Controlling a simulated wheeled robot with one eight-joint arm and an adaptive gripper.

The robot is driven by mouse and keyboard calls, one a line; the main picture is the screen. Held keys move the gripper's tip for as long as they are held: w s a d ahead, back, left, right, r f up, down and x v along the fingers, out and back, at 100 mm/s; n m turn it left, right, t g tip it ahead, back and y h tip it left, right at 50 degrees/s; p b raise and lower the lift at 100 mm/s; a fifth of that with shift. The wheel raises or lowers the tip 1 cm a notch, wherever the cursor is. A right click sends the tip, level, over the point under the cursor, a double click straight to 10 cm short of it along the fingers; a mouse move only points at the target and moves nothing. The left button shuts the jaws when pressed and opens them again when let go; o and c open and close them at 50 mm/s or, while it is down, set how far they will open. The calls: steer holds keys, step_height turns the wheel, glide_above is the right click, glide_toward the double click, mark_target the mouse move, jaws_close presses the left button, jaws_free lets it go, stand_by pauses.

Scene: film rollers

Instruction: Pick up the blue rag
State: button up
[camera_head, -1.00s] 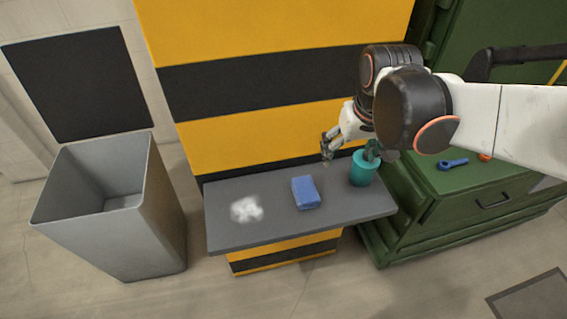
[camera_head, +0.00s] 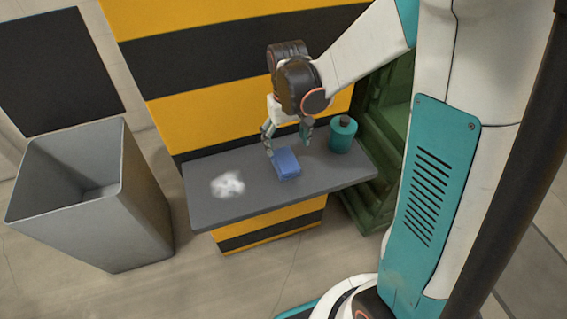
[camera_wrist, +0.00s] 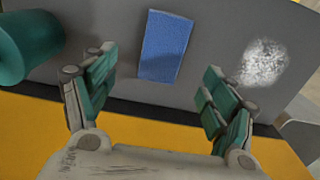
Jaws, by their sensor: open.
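The blue rag (camera_head: 286,164) is a folded block lying on the grey shelf (camera_head: 205,205), near its middle. My gripper (camera_head: 287,140) is open and empty, just above and behind the rag, with its fingers spread to either side of it. In the wrist view the rag (camera_wrist: 165,46) lies ahead of the gap between the two fingers of my gripper (camera_wrist: 160,95), and neither finger appears to touch it. The rag is fully visible in the wrist view.
A teal canister (camera_head: 342,136) stands on the shelf just right of the rag. A white powdery patch (camera_head: 227,185) lies to the left. A tall grey bin (camera_head: 140,205) stands left of the shelf. A yellow-and-black striped wall (camera_head: 180,75) rises behind it.

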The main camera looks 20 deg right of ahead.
mark_target(284, 157)
steer(key=shift+w+a+f+b, duration=0.15)
steer(key=shift+f+b, duration=0.6)
steer(key=shift+f, duration=1.2)
steer(key=shift+a+f+b, duration=0.1)
steer(key=shift+f+b, duration=0.65)
steer(key=shift+f, duration=1.2)
steer(key=c, duration=1.1)
